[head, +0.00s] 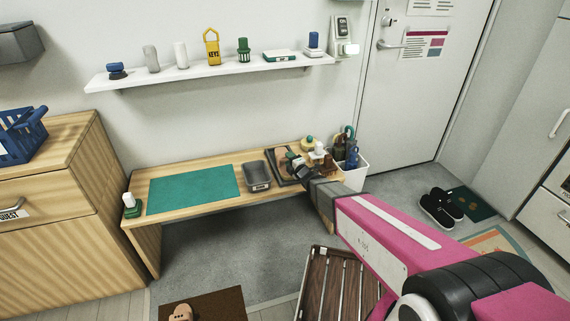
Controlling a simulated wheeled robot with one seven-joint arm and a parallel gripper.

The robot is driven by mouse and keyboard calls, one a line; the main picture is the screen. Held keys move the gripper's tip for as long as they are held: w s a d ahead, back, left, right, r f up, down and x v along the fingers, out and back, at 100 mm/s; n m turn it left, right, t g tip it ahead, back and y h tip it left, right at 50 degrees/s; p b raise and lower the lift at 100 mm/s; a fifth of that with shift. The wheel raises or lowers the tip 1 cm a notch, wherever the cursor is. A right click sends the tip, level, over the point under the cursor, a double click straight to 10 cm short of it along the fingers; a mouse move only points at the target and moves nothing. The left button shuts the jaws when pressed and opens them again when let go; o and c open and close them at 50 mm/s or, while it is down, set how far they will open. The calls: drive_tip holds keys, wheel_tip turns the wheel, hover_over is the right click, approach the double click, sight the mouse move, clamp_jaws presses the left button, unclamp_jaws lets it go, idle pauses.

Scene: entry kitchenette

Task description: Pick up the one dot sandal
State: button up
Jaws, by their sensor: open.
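A tan sandal or slipper (181,313) lies on a brown mat (222,304) at the bottom edge, partly cut off; small dark marks on it are too small to count. A pair of black shoes or sandals (441,207) is on a dark green mat at the right. A tan item (283,153), perhaps footwear, lies in a dark tray on the wooden bench, partly hidden by my gripper. My gripper (298,168) is open, at the end of my pink arm over the bench's right part. I cannot tell which item bears one dot.
The bench (190,210) also holds a teal mat (193,188), a grey tray (258,176) and several bottles. A white bin (352,178) with umbrellas stands at its right end. A slatted wooden rack (335,285) is on the floor. A wall shelf (215,73) hangs above.

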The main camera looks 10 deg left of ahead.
drive_tip(key=x, duration=0.4)
drive_tip(key=shift+a+r, duration=0.1)
drive_tip(key=shift+a, duration=0.25)
clamp_jaws()
